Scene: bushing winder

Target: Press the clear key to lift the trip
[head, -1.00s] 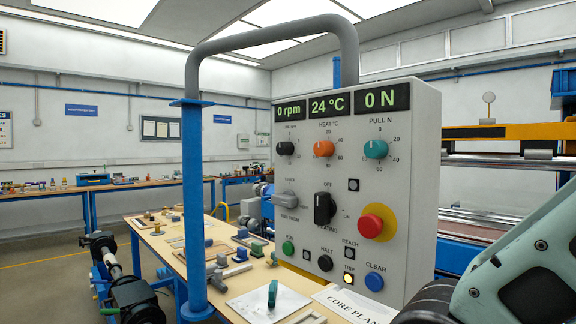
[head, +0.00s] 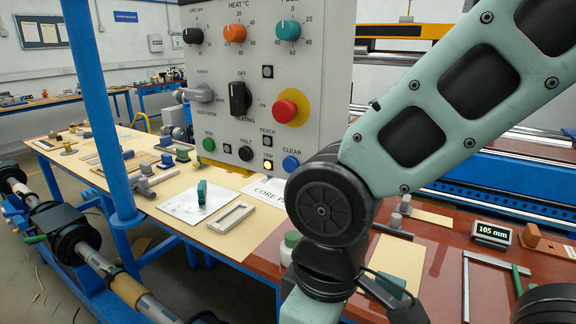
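The blue round clear key (head: 291,163) sits at the lower right of the grey control panel (head: 216,95), under its CLEAR label. Left of it the small trip lamp (head: 268,164) is lit pale yellow. The dark REACH indicator (head: 267,142) is just above that lamp. My arm's black joint stands right beside the clear key in the picture, but the key is still fully visible. My arm runs down to the bottom edge, and I cannot make out the gripper fingers.
A red mushroom button (head: 285,111) on a yellow disc is above the clear key. The black HALT button (head: 245,153) and green RUN button (head: 209,144) are to its left. A wooden-topped bench (head: 247,232) lies below, with a grey frame (head: 231,217) on it.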

